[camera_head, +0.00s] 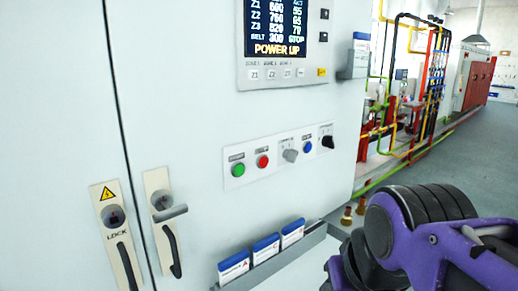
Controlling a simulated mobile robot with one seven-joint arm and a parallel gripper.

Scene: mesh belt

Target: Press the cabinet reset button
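The cabinet (200,100) fills the left and middle of the view. Its control strip carries a green button (238,170), a red button (263,161), a grey rotary knob (290,155), a blue button (307,147) and a black rotary switch (328,142). The small labels above them are too blurred to read, so I cannot tell from the lettering which is reset. My purple and black arm shows at the lower right, apart from the strip. My gripper's fingertips are not in view.
A display (276,30) above the strip reads "POWER UP". Below, a rack (270,264) holding several cards juts from the cabinet. Door handles (167,220) stick out at lower left. Coloured pipes (425,85) stand at the back right, beside open grey floor.

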